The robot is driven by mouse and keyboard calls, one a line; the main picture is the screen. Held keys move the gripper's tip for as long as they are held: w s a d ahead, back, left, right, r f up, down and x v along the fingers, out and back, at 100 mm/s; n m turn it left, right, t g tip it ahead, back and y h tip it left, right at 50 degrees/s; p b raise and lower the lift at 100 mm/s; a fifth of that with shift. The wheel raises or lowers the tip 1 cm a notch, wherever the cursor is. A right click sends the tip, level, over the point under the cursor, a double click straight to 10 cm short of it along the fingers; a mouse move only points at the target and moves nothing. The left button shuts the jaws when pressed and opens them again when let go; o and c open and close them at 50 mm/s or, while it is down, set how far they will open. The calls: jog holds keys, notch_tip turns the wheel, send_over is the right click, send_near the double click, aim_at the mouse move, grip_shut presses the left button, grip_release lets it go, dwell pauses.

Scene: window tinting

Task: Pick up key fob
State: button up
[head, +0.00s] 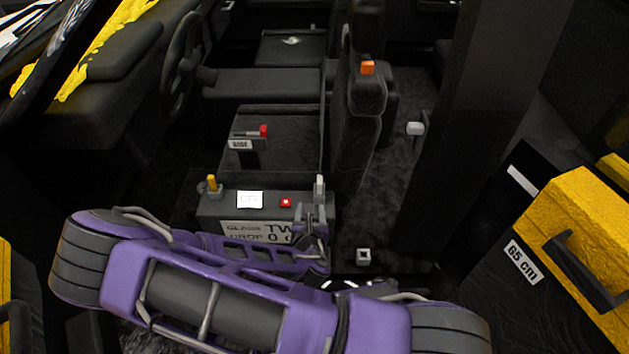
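I cannot make out a key fob for certain. A small silver-grey thing (291,40) lies on the far seat, too small to identify. A small pale block with a dark face (363,256) is on the dark floor, right of the control box. My purple arm crosses the lower part of the head view. Grey finger-like parts, which seem to be my gripper (312,218), are at the right front corner of the control box, close to its white lever (319,187). I cannot tell whether they are open or shut, and nothing clear shows between them.
The control box (207,208) has a yellow lever (212,184), a white label and a red button (286,202). A seat back (357,130), steering wheel (181,65) and dark pillar (470,120) crowd the cabin. A yellow case (585,215) stands right, by a "65 cm" label.

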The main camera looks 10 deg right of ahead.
aim_at(319, 185)
jog(key=shift+n, duration=0.4)
jog(key=x, duration=0.4)
jog(key=d+b+x, duration=0.1)
jog(key=x, duration=0.7)
jog(key=shift+s+d+f, duration=0.1)
jog(key=shift+d+f, duration=0.3)
jog(key=shift+d, duration=0.05)
jog(key=shift+d+r+b+x, duration=0.15)
jog(key=shift+b+x, duration=0.05)
jog(key=shift+x, duration=0.7)
jog(key=shift+d+r+b+x, duration=0.1)
jog(key=shift+d+b+x, duration=0.05)
jog(key=shift+x, duration=0.75)
jog(key=shift+d+r+b+x, duration=0.15)
jog(key=shift+d+b+x, duration=0.05)
jog(key=shift+x, duration=0.65)
jog(key=shift+c, duration=0.3)
grip_shut()
